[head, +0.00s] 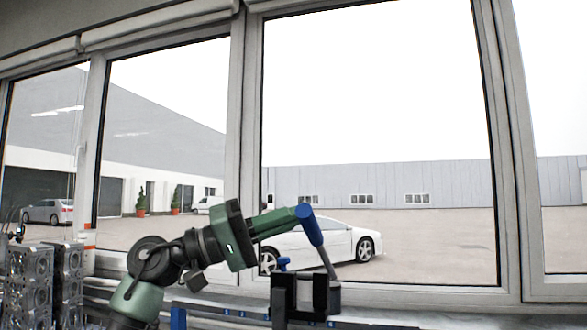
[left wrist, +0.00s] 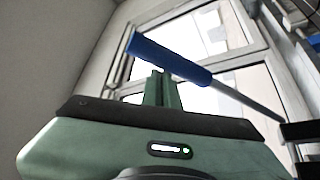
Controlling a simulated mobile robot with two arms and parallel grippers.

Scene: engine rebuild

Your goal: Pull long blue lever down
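The long blue lever (head: 311,228) stands up and leans left at its top, with a thick blue handle on a thin grey rod. The rod runs down to a black bracket (head: 278,300). In the left wrist view the blue handle (left wrist: 168,59) crosses diagonally in front of my fingertips. My left gripper (head: 290,217) is level with the handle's upper end, at its left side. Its green fingers (left wrist: 161,88) look pressed together, with the handle across their tips rather than between them. Whether they touch it is unclear. My right gripper is not in view.
A short blue lever (head: 283,264) sits beside the bracket, left of the long one. Grey engine blocks (head: 30,285) stand at the lower left. Large windows lie behind, with a white car outside. The space right of the lever is clear.

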